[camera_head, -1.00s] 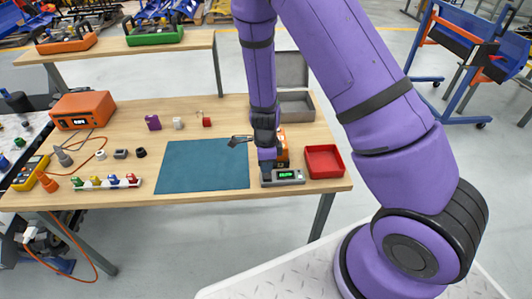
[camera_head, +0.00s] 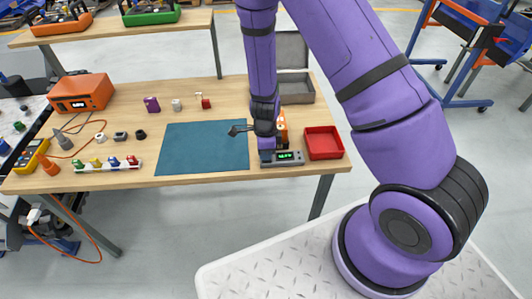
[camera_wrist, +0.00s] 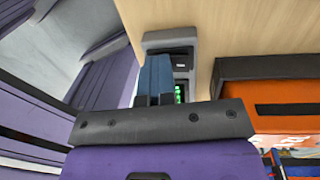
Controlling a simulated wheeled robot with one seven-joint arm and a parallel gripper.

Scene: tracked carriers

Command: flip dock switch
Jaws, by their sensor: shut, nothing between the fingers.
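The dock (camera_head: 290,157) is a small grey unit with a lit green display at the front edge of the wooden table. In the wrist view the dock (camera_wrist: 160,40) runs up the picture, with its green display (camera_wrist: 180,93) partly hidden by my gripper. A small dark part (camera_wrist: 184,61) on its face, perhaps the switch, lies just right of the fingertips. My gripper (camera_head: 266,152) points down over the left end of the dock; its closed blue fingers (camera_wrist: 157,60) hold nothing. I cannot tell whether they touch the dock.
An orange device (camera_head: 283,128) stands close behind the dock and shows at right in the wrist view (camera_wrist: 270,97). A red tray (camera_head: 323,143) is just right of the dock. A teal mat (camera_head: 205,148) lies to the left, bare. An open grey box (camera_head: 296,88) stands behind.

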